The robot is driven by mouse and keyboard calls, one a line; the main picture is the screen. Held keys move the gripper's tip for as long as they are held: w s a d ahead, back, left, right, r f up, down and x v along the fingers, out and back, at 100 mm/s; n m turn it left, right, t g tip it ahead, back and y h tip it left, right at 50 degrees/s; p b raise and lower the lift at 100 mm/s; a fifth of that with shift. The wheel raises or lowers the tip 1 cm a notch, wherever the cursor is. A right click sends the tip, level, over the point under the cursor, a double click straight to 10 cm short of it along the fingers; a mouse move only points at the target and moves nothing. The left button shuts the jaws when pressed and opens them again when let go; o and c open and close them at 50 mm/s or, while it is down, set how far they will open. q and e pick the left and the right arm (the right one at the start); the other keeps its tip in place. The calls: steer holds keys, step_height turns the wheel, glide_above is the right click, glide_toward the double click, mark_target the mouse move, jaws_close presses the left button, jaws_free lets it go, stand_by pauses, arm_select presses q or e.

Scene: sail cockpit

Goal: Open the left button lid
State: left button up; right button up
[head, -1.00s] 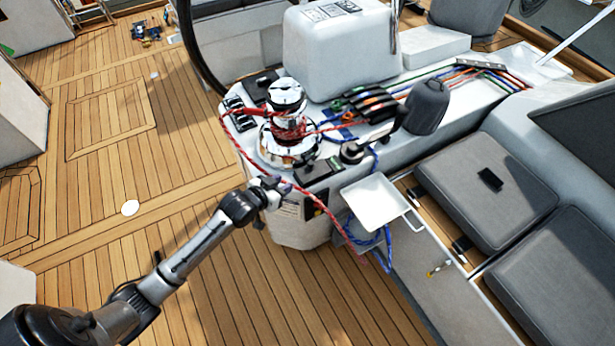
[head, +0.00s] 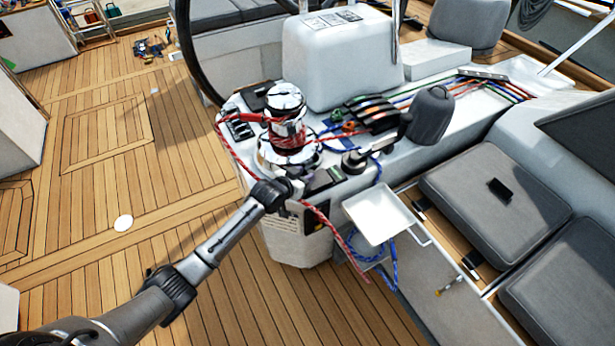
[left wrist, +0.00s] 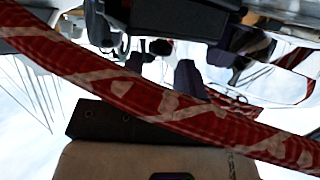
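My left gripper (head: 297,186) is at the front edge of the white console, just below the winch (head: 287,130). Small dark button covers (head: 322,180) sit on the console top immediately to its right. They are too small to tell which is the left lid or whether it is raised. The gripper looks very close to them; contact cannot be told. Its fingertips are small and partly hidden, so whether they are open or shut is unclear. In the left wrist view a red and white rope (left wrist: 150,95) crosses close to the camera. My right gripper is not in view.
The red rope (head: 325,217) hangs from the winch past my gripper. A white tray (head: 378,214) juts out to the right, with blue rope (head: 390,262) below. Open wooden deck (head: 130,190) lies left.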

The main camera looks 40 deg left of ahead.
arm_select(q)
steer(key=shift+b+x, duration=0.3)
steer(key=shift+x, duration=0.8)
steer(key=shift+c, duration=0.4)
jaws_close()
